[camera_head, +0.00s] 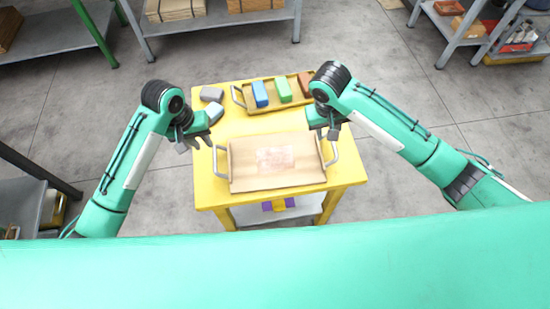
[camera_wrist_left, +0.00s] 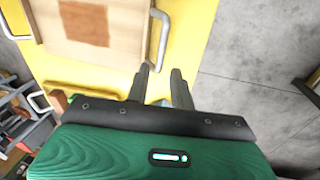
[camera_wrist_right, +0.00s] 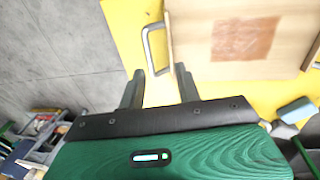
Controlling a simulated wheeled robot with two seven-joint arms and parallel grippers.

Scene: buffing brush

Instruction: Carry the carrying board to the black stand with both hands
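The carrying board (camera_head: 250,180) is a light wooden board with a reddish-brown patch and a grey handle at each side. It lies flat on the yellow table (camera_head: 205,190). My left gripper (camera_head: 191,144) is open and empty, up and left of the left handle (camera_head: 217,162); in the left wrist view that handle (camera_wrist_left: 163,30) lies just beyond the fingertips. My right gripper (camera_head: 329,130) is open, close to the right handle (camera_head: 334,158); in the right wrist view the handle (camera_wrist_right: 146,45) lies ahead of the fingers, apart from them. I cannot make out a black stand.
A yellow tray (camera_head: 268,109) with blue, green and brown blocks stands at the table's back. The table's lower shelf (camera_head: 250,215) holds a purple and yellow thing. Grey shelves stand behind and at the left; concrete floor surrounds the table.

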